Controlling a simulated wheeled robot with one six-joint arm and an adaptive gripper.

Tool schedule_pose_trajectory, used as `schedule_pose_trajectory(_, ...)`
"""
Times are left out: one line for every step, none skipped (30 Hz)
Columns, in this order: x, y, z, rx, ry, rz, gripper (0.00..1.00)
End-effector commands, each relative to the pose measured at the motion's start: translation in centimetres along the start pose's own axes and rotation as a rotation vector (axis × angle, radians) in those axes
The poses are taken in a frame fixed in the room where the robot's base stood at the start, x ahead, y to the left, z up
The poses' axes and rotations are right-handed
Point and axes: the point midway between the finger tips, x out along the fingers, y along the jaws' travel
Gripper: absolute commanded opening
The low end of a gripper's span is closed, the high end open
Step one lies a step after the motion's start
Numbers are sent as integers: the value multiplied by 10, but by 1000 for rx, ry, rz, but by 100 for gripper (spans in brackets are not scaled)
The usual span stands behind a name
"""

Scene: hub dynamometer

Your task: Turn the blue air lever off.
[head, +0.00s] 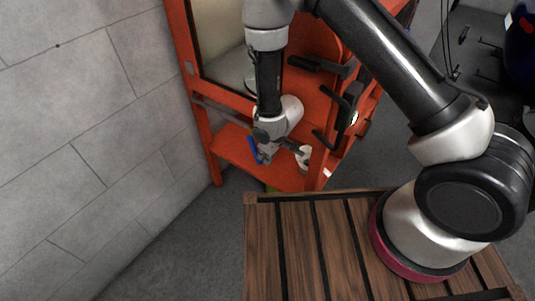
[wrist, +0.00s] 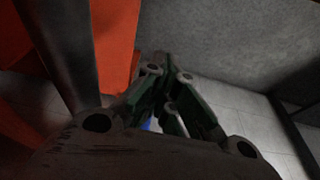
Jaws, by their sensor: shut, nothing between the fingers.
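The blue air lever (head: 254,149) shows as a short blue bar low on the orange machine frame, just left of my wrist in the head view. A small patch of blue (wrist: 148,125) also shows between the finger links in the wrist view. My gripper (wrist: 168,72) has its dark green fingers drawn together with nothing held. In the head view my gripper points down beside the lever, mostly hidden by my wrist. I cannot tell whether it touches the lever. The lever's pivot is hidden.
The orange machine frame (head: 230,150) has posts and a lower shelf around my wrist. Black handles (head: 325,137) stick out on the right. A grey block wall (head: 90,130) stands at left. A slatted wooden top (head: 300,250) is in front, with open floor (head: 180,250) to its left.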

Motion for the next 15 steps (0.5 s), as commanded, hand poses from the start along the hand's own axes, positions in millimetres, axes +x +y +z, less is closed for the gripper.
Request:
schedule_pose_trajectory(4,0,-2,-1,2,0,0)
schedule_pose_trajectory(6,0,-3,-1,1,0,0)
schedule_pose_trajectory(8,0,-4,-1,0,0,0)
schedule_pose_trajectory(10,0,-5,-1,0,0,0)
schedule_pose_trajectory(12,0,-6,-1,2,0,0)
schedule_pose_trajectory(14,0,-7,-1,9,0,0)
schedule_pose_trajectory(16,0,-8,-1,20,0,0)
schedule_pose_trajectory(18,0,-8,0,33,-1,0)
schedule_pose_trajectory(20,0,-8,0,56,-1,0)
schedule_pose_trajectory(21,0,-9,0,74,-1,0)
schedule_pose_trajectory(22,0,-10,0,91,-1,0)
schedule_pose_trajectory(23,0,-12,-1,109,0,0)
schedule_pose_trajectory(24,0,-13,-1,119,0,0)
schedule_pose_trajectory(25,0,-14,-1,125,0,0)
schedule_pose_trajectory(26,0,-15,-1,130,0,0)
